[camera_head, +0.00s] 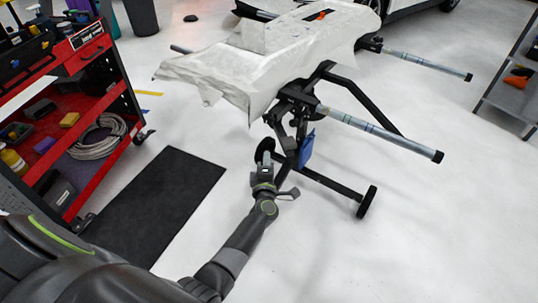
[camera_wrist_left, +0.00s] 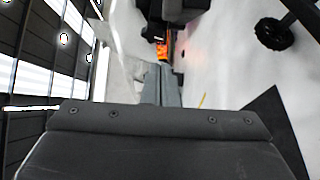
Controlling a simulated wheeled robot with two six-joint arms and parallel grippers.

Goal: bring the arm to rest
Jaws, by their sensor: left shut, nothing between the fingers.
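My left arm comes in from the lower left in the head view, and my left gripper (camera_head: 264,160) is at its far end, pointing away from me. It appears in front of the lower part of a wheeled stand. In the left wrist view the left gripper (camera_wrist_left: 161,82) has its fingers together with nothing between them. My right gripper is not in view.
The stand (camera_head: 335,183) carries a white-wrapped panel (camera_head: 215,72) and has a protruding pipe (camera_head: 375,130). A red tool cart (camera_head: 95,50) is at left, beside a black mat (camera_head: 160,200). Grey shelves (camera_head: 510,90) are at right. The floor at lower right is clear.

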